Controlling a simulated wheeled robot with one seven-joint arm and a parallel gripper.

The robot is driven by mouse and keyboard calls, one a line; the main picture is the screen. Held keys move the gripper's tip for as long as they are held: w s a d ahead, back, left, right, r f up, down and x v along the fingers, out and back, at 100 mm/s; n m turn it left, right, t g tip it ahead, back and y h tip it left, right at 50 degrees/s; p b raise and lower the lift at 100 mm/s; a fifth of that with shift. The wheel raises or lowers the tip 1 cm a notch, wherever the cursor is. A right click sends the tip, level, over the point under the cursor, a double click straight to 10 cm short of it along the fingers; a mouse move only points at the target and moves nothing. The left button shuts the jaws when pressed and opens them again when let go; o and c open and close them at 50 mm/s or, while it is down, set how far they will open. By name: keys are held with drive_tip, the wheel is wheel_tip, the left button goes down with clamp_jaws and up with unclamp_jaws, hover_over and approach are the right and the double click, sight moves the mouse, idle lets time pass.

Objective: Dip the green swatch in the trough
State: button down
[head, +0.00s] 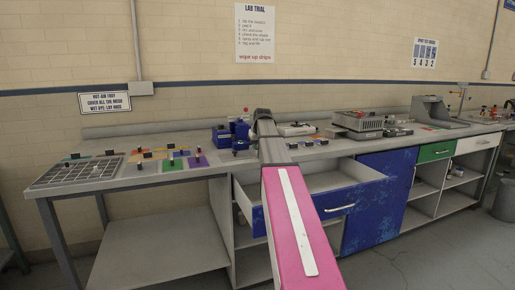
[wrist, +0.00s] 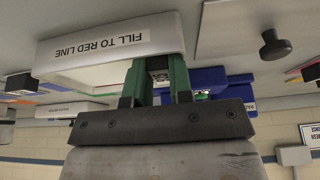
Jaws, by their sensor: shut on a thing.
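My gripper (wrist: 160,88) shows in the wrist view, with two green fingers on a dark bar. It is shut on a small dark piece with a white mark (wrist: 158,75); I cannot tell whether this is the green swatch's holder. The pale trough (wrist: 110,45), lettered "FILL TO RED LINE" upside down, is right by the fingertips; its inside is largely hidden. In the head view my arm reaches to the bench and hides most of my gripper. The pale box just right of it (head: 297,129) looks like the trough. No green swatch can be clearly picked out in the grip.
Blue boxes (head: 238,130) stand close by. An open drawer (head: 340,200) juts out under the bench. A grey machine (head: 360,122) stands right.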

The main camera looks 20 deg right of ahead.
drive_tip(key=shift+r, duration=2.5)
drive_tip(key=shift+r, duration=0.1)
drive_tip(key=shift+r, duration=1.4)
